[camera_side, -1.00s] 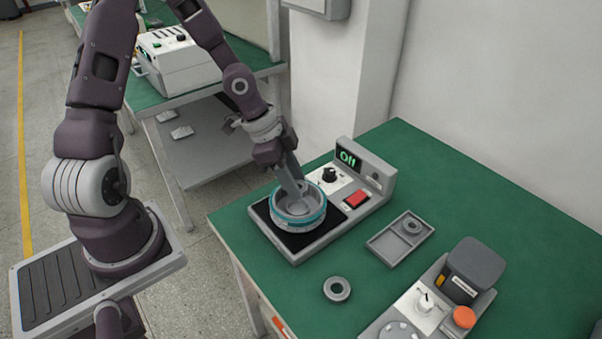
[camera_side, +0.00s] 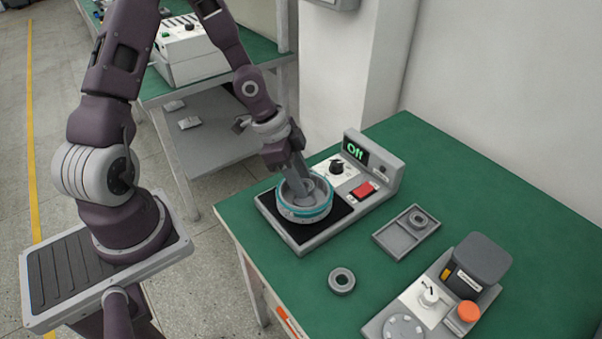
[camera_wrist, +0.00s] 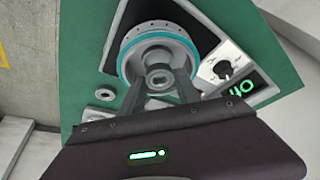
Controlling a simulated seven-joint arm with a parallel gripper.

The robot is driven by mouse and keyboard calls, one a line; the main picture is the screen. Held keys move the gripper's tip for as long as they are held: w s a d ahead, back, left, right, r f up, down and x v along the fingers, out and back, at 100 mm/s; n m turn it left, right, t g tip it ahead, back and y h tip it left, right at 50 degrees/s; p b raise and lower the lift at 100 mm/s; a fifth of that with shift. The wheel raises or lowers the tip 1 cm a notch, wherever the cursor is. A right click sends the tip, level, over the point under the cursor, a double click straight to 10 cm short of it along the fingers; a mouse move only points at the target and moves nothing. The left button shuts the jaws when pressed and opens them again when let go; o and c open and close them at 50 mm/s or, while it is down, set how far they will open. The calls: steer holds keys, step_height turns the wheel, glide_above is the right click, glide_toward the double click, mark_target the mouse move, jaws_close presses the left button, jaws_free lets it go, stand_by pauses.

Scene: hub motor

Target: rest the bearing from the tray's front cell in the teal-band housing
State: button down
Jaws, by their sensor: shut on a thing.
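The teal-band housing (camera_side: 305,214) is a grey round cup, open at the top, on the black plate of a grey unit. It also shows in the wrist view (camera_wrist: 126,68). My gripper (camera_side: 300,188) points down into it with its fingertips inside the rim. In the wrist view my gripper (camera_wrist: 158,82) is shut on a grey bearing (camera_wrist: 158,77) at the middle of the housing; whether the bearing touches the seat is hard to tell. The tray (camera_side: 395,239) has an empty front cell and a ring-shaped bearing (camera_side: 418,218) in its rear cell.
The grey unit has a display (camera_side: 356,151) reading Off, a black knob and a red switch (camera_side: 364,189). A loose grey ring (camera_side: 341,280) lies on the green table. Another device with an orange button (camera_side: 468,311) stands at the front right.

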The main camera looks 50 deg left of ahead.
steer(key=shift+f, duration=0.1)
steer(key=shift+f, duration=0.65)
steer(key=shift+f, duration=0.1)
steer(key=shift+f, duration=0.35)
steer(key=shift+f, duration=0.1)
stand_by(1.0)
steer(key=c, duration=0.8)
jaws_free()
steer(key=v, duration=0.7)
